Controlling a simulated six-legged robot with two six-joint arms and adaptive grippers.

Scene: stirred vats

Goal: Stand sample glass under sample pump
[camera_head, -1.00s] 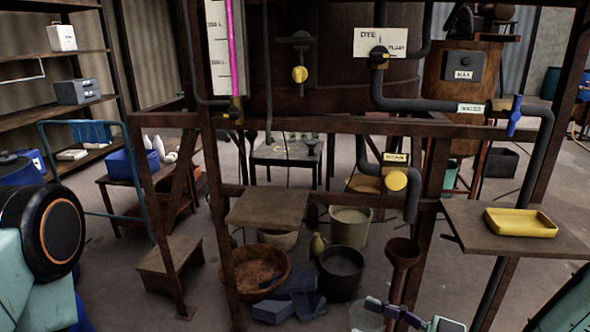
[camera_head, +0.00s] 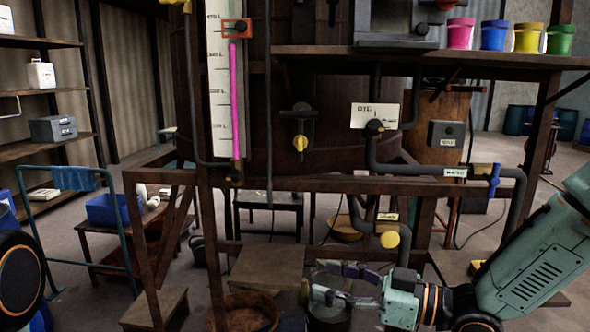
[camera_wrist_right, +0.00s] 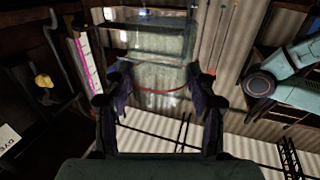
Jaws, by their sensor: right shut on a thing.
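The sample glass (camera_wrist_right: 158,50) is a clear cylinder with a red line around it, seen in the right wrist view. My right gripper (camera_wrist_right: 160,82) has its dark fingers on either side of the glass and is shut on it. In the head view the right gripper (camera_head: 342,286) is low in front of the frame, near the small wooden shelf (camera_head: 268,268); the see-through glass is hard to make out there. No label marks the sample pump, so I cannot tell which fitting it is. My left gripper is out of view.
A yellow knob (camera_head: 390,239) on the pipe is close above my right gripper. Coloured buckets (camera_head: 494,36) stand on a high shelf. A wooden stool (camera_head: 155,309) stands low left.

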